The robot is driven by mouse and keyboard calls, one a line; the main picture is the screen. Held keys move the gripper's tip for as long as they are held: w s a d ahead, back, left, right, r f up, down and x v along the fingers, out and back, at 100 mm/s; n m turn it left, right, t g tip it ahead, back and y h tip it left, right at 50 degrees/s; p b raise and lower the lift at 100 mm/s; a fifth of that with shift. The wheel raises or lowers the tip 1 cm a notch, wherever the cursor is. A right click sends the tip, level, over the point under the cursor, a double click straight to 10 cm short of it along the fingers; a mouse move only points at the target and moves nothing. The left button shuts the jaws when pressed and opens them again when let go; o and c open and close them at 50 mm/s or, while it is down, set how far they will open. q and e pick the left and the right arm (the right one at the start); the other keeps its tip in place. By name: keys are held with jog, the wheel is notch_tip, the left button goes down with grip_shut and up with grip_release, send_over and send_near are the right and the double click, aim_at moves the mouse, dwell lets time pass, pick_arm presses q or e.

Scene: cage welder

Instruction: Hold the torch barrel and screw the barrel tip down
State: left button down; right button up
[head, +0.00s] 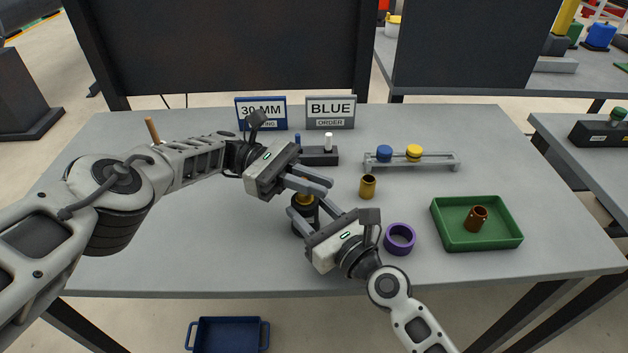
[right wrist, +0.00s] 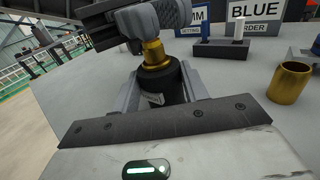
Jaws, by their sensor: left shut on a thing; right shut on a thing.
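The torch barrel (head: 309,211) is a dark, upright cylinder at the middle of the table. It also shows in the right wrist view (right wrist: 160,86), with a pale label on its side. A brass barrel tip (head: 304,199) sits on its top; in the right wrist view the tip (right wrist: 153,52) stands upright in line with the barrel. My right gripper (head: 320,213) is shut on the barrel, one finger on each side. My left gripper (head: 318,186) is shut on the upper part of the tip from above. The left fingers partly hide the tip, and its threads do not show.
A loose brass cup (head: 367,187) and a purple ring (head: 388,240) stand right of the grippers. A green tray (head: 448,241) holds a copper-brown cup (head: 477,219). Behind are a rack (head: 440,160) with blue and yellow pieces, a pin block (head: 320,159) and signs (head: 330,115).

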pick_arm(q)
jog(key=c, duration=1.4)
grip_release()
jog(key=shift+c, duration=0.2)
jog(key=shift+r, duration=0.15)
notch_tip(320, 180, up, 10)
